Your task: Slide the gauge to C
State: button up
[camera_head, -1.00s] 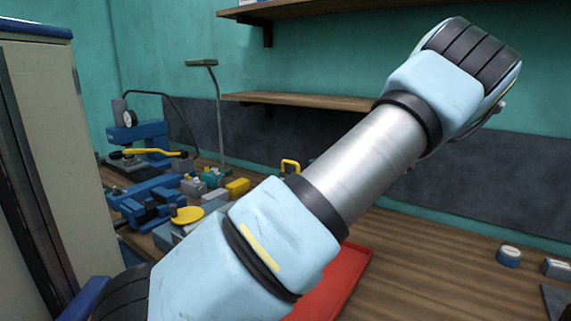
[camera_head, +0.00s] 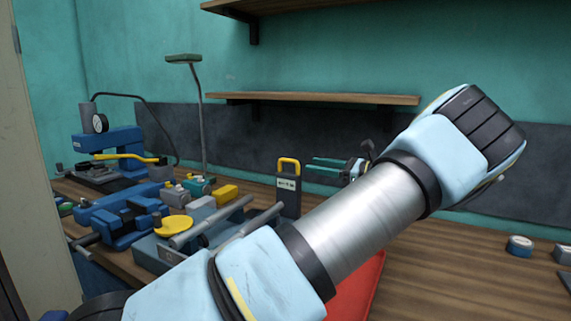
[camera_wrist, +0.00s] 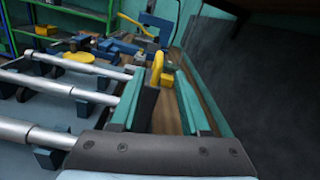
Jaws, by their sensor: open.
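A dark grey upright plate with a yellow loop handle and a small pale label (camera_head: 288,190) stands behind the silver rods in the head view; it looks like the gauge. In the wrist view its yellow handle (camera_wrist: 157,68) shows between the teal fingers, beyond or near their tips. My gripper (camera_head: 314,164) is to the right of the handle in the head view, pointing left. It is open in the wrist view (camera_wrist: 162,78) and I see nothing clamped. I cannot read a letter C anywhere.
Silver rods (camera_head: 210,222) on a blue-grey base lie left of the plate. A yellow round pad (camera_head: 173,226), a blue press with a dial (camera_head: 100,123) and a lamp stand (camera_head: 184,58) are further left. A red tray (camera_head: 362,290) is partly hidden by my arm. A shelf (camera_head: 320,98) hangs above.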

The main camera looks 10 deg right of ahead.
aim_at(289, 161)
jog(key=p+x, duration=0.2)
jog(key=x, duration=0.6)
jog(key=shift+w+a+r+p, duration=0.15)
jog(key=shift+a+p, duration=0.05)
jog(key=shift+p, duration=0.2)
jog(key=shift+w+a, duration=0.3)
jog(key=shift+a, duration=0.05)
jog(key=c, duration=0.7)
grip_shut()
jog(key=shift+d, duration=0.1)
